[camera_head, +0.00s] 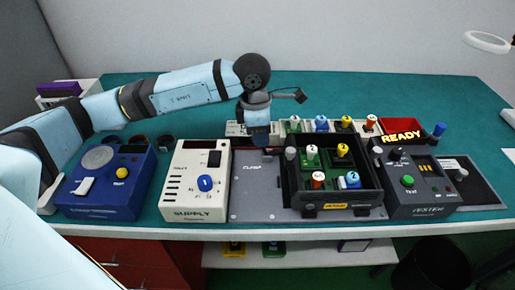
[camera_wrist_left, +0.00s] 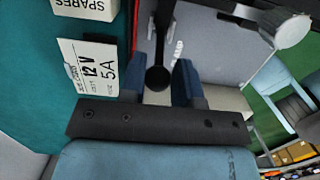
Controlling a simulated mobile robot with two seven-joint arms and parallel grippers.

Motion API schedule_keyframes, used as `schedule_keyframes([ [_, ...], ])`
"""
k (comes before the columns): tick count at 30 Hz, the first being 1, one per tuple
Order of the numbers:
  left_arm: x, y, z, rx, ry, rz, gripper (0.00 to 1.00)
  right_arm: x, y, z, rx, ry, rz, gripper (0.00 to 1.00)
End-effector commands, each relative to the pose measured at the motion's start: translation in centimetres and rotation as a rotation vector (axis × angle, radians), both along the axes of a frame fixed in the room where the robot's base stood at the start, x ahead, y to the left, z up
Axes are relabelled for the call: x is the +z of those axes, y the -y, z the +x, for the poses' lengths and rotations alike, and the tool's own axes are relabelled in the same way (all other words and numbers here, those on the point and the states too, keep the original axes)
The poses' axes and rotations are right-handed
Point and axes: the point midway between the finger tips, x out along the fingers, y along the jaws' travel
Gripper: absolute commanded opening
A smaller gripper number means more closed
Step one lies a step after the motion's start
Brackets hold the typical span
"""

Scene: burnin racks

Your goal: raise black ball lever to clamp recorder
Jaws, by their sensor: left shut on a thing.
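My left gripper (camera_head: 259,141) reaches down over the back left of the grey clamp plate (camera_head: 255,203). In the left wrist view, the black ball (camera_wrist_left: 157,78) of the lever sits between the two blue fingers of my left gripper (camera_wrist_left: 158,82), which is shut on it. A dark rod runs up from the ball in that view. In the head view the ball is hidden by the gripper. The black tray-like box (camera_head: 335,209), seemingly the recorder, sits on the plate's right part, holding several coloured knobs. My right gripper is not in view.
A white supply box (camera_head: 194,203) and a blue box (camera_head: 103,194) stand left of the plate. A dark tester (camera_head: 421,199) stands at right, under a "READY" label. A rack of several coloured pegs (camera_head: 321,124) lies behind. The back green table (camera_head: 390,92) is clear.

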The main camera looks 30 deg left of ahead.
Motion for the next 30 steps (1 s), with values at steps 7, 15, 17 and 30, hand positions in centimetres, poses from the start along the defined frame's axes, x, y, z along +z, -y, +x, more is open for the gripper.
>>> schedule_keyframes([
  [7, 0.1, 0.7, 0.3, -0.003, 0.002, -0.005, 0.09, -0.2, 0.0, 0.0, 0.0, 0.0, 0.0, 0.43],
  [15, 0.1, 1.3, 0.7, -0.002, 0.0, -0.003, 0.09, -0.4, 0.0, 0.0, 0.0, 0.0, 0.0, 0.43],
  [17, 0.1, 1.4, 0.7, -0.002, 0.0, -0.003, 0.09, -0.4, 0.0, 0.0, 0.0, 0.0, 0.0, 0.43],
  [30, 0.0, 2.1, 1.1, -0.002, -0.002, -0.002, 0.09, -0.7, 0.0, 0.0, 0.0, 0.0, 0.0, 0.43],
])
